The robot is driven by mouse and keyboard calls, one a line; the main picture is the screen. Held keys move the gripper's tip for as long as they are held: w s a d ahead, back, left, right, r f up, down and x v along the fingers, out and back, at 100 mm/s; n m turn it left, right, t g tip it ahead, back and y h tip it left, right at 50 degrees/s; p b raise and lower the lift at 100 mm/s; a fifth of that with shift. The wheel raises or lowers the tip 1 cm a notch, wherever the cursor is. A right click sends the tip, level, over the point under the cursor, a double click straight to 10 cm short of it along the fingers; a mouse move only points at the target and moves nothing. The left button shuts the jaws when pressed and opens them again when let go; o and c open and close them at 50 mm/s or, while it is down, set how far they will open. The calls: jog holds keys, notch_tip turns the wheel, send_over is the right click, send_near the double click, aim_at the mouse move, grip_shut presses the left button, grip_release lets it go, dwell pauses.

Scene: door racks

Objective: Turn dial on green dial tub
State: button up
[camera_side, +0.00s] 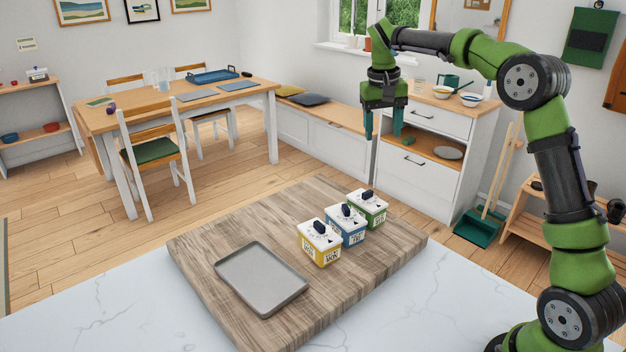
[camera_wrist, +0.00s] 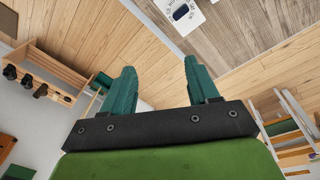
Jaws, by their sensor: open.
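Three small tubs with white lids and black dials stand in a row on the wooden board in the side view. The green dial tub (camera_side: 372,212) is at the far end of the row. The blue tub (camera_side: 345,229) is in the middle, and the yellow tub (camera_side: 319,247) is nearest the grey tray. My gripper (camera_side: 383,138) is open and empty, high above and behind the green tub, fingers pointing down. In the wrist view my gripper (camera_wrist: 166,83) has its two teal fingers apart. A white lid with a dark dial (camera_wrist: 181,12) shows at the top edge; its colour cannot be told.
A grey tray (camera_side: 262,279) lies on the wooden board (camera_side: 205,240), left of the tubs. The board rests on a white marble top (camera_side: 440,300). A white cabinet (camera_side: 422,165) stands behind. The air between my gripper and the tubs is clear.

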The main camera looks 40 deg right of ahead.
aim_at(368, 192)
jog(key=a+f+n, duration=0.1)
jog(key=f+n, duration=0.1)
jog(key=f, duration=0.3)
jog(key=a+f+n+y, duration=0.1)
jog(key=f+n, duration=0.1)
jog(key=f, duration=0.3)
jog(key=a+f+n, duration=0.1)
jog(key=f+n, duration=0.1)
jog(key=f, duration=0.3)
jog(key=shift+a, duration=0.15)
jog(key=shift+c, duration=0.2)
jog(key=shift+r, duration=0.1)
jog(key=c, duration=1)
jog(key=shift+m, duration=0.8)
jog(key=o, duration=1)
jog(key=shift+o, duration=0.2)
